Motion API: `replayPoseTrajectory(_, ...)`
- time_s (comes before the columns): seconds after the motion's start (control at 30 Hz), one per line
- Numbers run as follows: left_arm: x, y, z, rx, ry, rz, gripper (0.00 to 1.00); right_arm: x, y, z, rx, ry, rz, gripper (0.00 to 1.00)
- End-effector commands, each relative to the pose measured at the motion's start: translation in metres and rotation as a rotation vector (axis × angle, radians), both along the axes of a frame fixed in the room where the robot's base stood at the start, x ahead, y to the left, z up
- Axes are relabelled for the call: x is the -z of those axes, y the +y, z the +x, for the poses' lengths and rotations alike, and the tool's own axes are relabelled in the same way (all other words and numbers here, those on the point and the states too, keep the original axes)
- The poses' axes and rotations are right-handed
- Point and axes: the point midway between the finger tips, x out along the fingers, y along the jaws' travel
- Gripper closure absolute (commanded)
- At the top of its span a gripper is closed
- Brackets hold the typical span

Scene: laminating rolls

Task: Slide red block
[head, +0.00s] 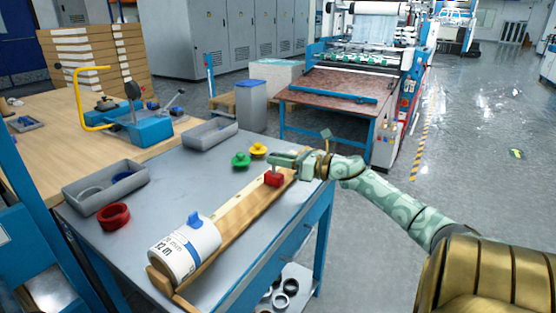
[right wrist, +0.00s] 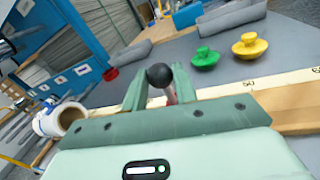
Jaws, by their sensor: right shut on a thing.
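The red block (head: 273,180) sits on the wooden rail (head: 235,213) near its far end. My right gripper (head: 282,161) is at the top of the block, shut on its upright handle. My left gripper is not in view.
Green (head: 241,160) and yellow (head: 258,150) knobbed pieces stand just left of the rail's far end. A red ring (head: 114,216) and two grey bins (head: 106,187) (head: 210,134) are on the grey table (head: 165,195). The table's middle is clear.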

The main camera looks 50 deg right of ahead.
Motion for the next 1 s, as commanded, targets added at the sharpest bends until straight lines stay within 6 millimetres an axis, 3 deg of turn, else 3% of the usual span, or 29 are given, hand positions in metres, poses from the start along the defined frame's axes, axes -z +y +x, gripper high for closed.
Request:
replayPoseTrajectory(0.07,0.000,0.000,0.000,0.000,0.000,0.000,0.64,0.000,0.000,0.000,0.001,0.001,-0.001,0.63)
replayPoseTrajectory(0.47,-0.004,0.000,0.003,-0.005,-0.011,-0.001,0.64,-0.001,-0.002,-0.009,-0.001,0.001,0.002,0.63)
replayPoseTrajectory(0.67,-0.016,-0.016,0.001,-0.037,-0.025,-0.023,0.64,-0.004,-0.014,-0.051,0.002,0.000,0.003,0.63)
replayPoseTrajectory(1.0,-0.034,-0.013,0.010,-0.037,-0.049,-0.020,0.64,-0.002,-0.038,-0.134,0.003,0.001,0.001,0.63)
